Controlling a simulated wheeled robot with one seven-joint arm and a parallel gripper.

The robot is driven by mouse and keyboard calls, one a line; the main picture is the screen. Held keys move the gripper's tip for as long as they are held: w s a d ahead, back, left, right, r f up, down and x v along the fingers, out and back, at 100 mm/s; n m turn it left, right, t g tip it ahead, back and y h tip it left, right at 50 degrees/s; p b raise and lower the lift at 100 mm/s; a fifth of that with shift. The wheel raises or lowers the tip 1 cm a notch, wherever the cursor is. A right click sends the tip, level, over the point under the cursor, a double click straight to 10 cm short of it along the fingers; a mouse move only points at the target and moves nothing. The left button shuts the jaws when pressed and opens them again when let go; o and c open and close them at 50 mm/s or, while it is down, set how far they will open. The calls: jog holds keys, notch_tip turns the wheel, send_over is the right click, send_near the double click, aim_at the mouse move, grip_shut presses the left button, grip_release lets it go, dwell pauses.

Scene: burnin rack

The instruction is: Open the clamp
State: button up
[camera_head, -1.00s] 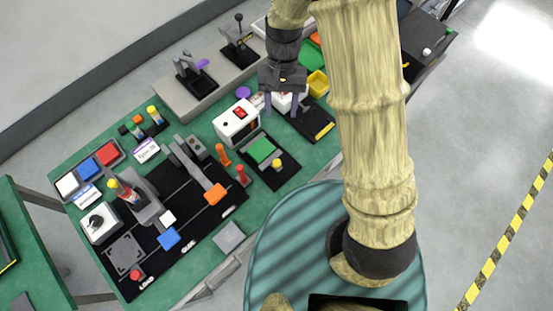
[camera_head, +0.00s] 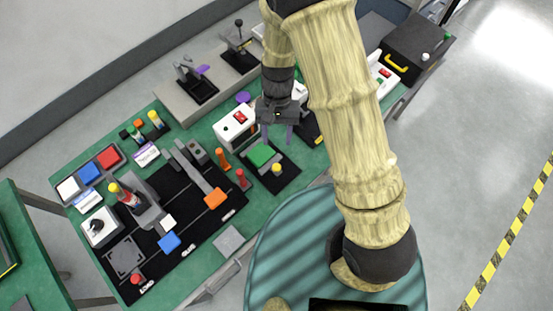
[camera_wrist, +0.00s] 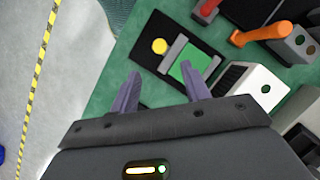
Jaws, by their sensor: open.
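A black plate (camera_head: 286,180) on the green bench carries a green block (camera_head: 260,154) and a yellow knob (camera_head: 277,168). In the wrist view a grey bar (camera_wrist: 173,52) lies between the green block (camera_wrist: 191,73) and the yellow knob (camera_wrist: 159,46). This looks like the clamp, but I cannot tell for certain. My gripper (camera_head: 276,134) is open and empty, pointing down above the far side of this plate. In the wrist view its two fingers (camera_wrist: 164,80) are apart, with the plate beyond them.
A white box with a red display (camera_head: 234,128) stands left of my gripper. A lever device with a purple part (camera_head: 192,78) sits on the grey shelf behind. A black box with a yellow handle (camera_head: 412,50) is at right.

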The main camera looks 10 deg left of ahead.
aim_at(276, 166)
jog(key=p+x, duration=0.1)
jog(key=x, duration=0.9)
grip_shut()
